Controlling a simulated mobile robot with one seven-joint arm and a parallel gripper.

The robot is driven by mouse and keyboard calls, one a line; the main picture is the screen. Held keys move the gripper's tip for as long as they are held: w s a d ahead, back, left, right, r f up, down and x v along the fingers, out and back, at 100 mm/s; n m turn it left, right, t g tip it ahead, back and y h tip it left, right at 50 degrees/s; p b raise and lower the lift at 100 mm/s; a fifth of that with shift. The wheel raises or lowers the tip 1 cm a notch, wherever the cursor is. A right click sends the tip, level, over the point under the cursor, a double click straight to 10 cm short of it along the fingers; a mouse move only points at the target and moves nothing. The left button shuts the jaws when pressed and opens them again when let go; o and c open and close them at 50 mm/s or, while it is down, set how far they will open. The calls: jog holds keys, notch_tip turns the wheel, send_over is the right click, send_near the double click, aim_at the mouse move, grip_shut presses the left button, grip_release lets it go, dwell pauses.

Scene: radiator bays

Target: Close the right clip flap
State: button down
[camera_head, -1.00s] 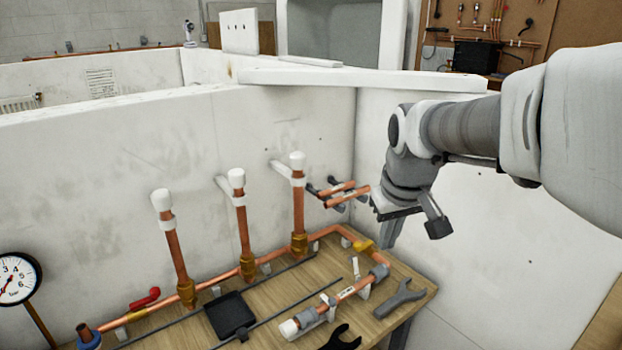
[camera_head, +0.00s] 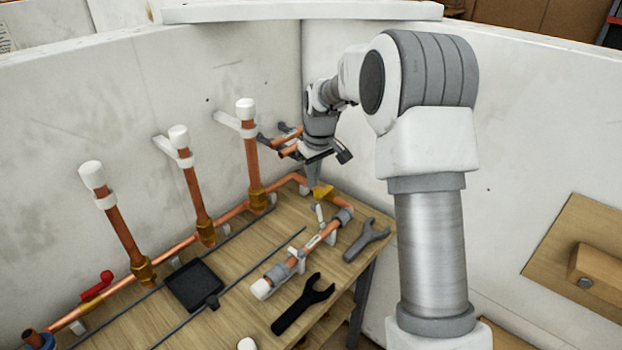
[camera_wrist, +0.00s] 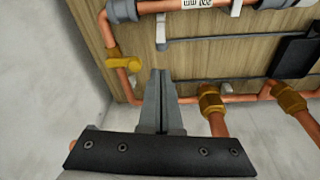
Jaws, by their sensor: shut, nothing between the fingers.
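A short copper pipe (camera_head: 312,243) with grey fittings lies across the bench. Near its right end, a white clip flap (camera_head: 318,212) stands up on the pipe's wall side, apparently open. In the wrist view, the white flap (camera_wrist: 161,30) shows beyond my fingertips, beside the pipe (camera_wrist: 165,6). My gripper (camera_head: 313,180) is shut and empty, pointing down above the bench's back right corner, near a brass fitting (camera_head: 320,193). The wrist view shows its fingers (camera_wrist: 160,74) together, apart from the flap. The clip's seat under the pipe is partly hidden.
Three white-capped upright pipes (camera_head: 250,150) stand left of my gripper, with pipe stubs (camera_head: 287,140) at the wall close behind it. A grey wrench (camera_head: 366,240), a black wrench (camera_head: 303,303) and a black tray (camera_head: 194,285) lie on the bench. White walls meet behind.

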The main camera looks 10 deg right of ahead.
notch_tip(320, 180, down, 7)
jog(key=w, duration=0.1)
jog(key=shift+w+a, duration=0.2)
jog(key=shift+s+d+r+t+y+b, duration=0.2)
jog(key=shift+s+t+y+b, duration=0.3)
jog(key=shift+b, duration=0.65)
